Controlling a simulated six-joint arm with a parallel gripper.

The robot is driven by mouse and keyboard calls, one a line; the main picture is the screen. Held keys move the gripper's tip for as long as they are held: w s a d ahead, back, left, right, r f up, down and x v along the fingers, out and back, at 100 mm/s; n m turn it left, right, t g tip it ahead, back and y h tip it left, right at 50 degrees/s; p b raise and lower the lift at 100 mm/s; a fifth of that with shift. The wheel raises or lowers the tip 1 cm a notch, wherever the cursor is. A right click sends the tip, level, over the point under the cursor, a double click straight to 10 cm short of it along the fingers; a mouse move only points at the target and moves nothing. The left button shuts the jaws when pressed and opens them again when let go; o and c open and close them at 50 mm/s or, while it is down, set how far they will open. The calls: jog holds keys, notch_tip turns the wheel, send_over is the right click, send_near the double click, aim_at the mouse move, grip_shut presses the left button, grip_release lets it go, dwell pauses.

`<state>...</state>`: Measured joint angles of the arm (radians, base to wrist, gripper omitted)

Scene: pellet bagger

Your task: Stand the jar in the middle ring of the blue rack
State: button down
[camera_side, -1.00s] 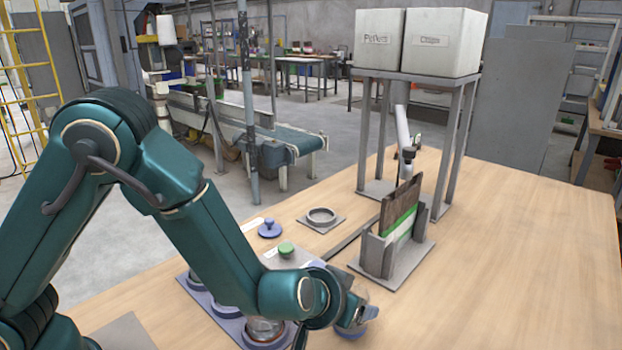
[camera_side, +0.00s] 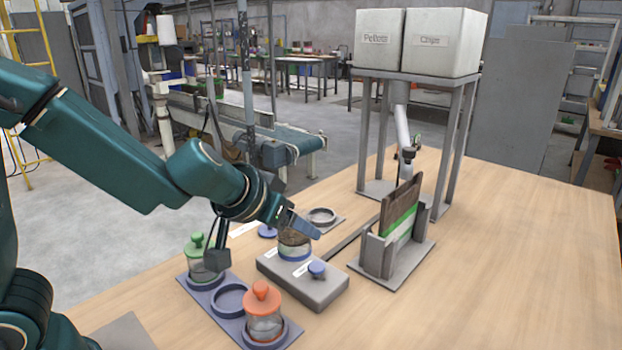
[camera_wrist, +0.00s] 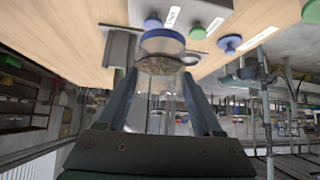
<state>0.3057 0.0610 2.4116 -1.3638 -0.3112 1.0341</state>
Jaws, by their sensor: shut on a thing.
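The clear jar (camera_side: 294,243) has brown pellets inside and a blue band at its lower end. My gripper (camera_side: 300,222) is shut on it. In the wrist view the jar (camera_wrist: 161,66) sits between the two fingers (camera_wrist: 160,78), with its blue end away from me. In the side view the jar looks upright at the grey block (camera_side: 310,287); I cannot tell whether it touches the block. The blue rack (camera_side: 207,308) is in front on the left. Its middle ring (camera_side: 231,299) is empty, between a green-lidded jar (camera_side: 203,262) and an orange-lidded jar (camera_side: 264,315).
A grey ring holder (camera_side: 322,216) stands behind the jar. The bag stand (camera_side: 392,255) and bin frame (camera_side: 440,135) are to the right. The right tabletop is clear.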

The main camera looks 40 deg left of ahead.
jog(key=shift+a+r, duration=0.35)
jog(key=shift+a, duration=0.25)
jog(key=a+r+n+g+y, duration=0.1)
jog(key=a+n+y, duration=0.2)
jog(key=a+n, duration=0.1)
jog(key=n+g+y, duration=0.4)
jog(key=n+g, duration=0.2)
jog(key=n, duration=0.3)
send_over(233, 303)
jog(key=shift+f, duration=5.8)
jog(key=shift+f, duration=0.15)
jog(key=shift+c, duration=0.2)
grip_release()
